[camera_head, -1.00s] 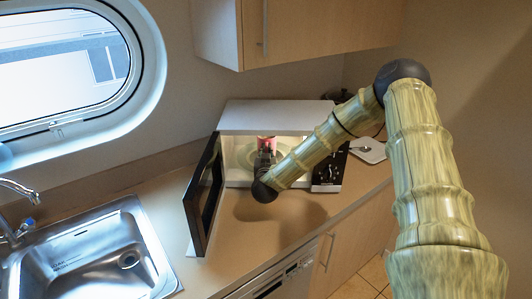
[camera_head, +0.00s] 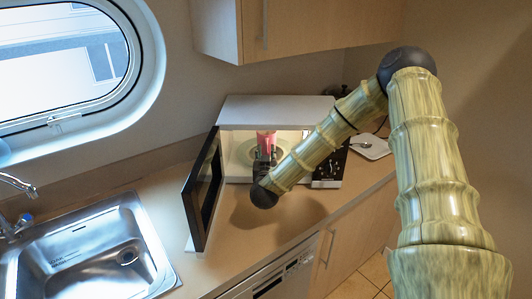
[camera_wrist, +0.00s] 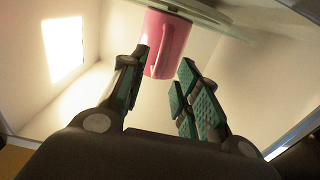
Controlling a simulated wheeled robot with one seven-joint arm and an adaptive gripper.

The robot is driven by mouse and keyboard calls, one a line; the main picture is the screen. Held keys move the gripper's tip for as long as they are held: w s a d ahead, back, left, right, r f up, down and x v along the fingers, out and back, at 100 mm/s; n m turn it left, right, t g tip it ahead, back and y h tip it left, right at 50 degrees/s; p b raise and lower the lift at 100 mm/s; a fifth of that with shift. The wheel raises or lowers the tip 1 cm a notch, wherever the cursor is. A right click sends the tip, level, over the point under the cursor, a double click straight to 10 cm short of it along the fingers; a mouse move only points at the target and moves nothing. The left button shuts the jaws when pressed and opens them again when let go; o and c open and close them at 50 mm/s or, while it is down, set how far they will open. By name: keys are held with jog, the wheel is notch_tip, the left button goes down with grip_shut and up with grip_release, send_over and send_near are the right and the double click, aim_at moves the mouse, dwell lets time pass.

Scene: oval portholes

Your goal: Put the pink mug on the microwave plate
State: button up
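The pink mug (camera_head: 266,140) is inside the open microwave, above the round microwave plate (camera_head: 241,151). In the wrist view the mug (camera_wrist: 168,45) is beyond the fingertips, with its base end against the pale plate (camera_wrist: 222,14) at the top edge; this view looks upside down. My gripper (camera_head: 264,160) is in front of the mug at the microwave opening. In the wrist view my gripper (camera_wrist: 162,68) has its fingers spread, with a gap between them. The left fingertip overlaps the mug's edge; I cannot tell whether it touches. The gripper hides the mug's lower part in the head view.
The microwave door (camera_head: 204,190) stands open to the left of the arm. A sink (camera_head: 95,255) is at the left. A small white dish (camera_head: 370,147) lies right of the microwave, and a cupboard (camera_head: 290,30) hangs above. The counter before the microwave is clear.

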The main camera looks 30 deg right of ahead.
jog(key=b+v, duration=0.2)
jog(key=v, duration=0.5)
jog(key=shift+s, duration=0.2)
jog(key=shift+a, duration=0.1)
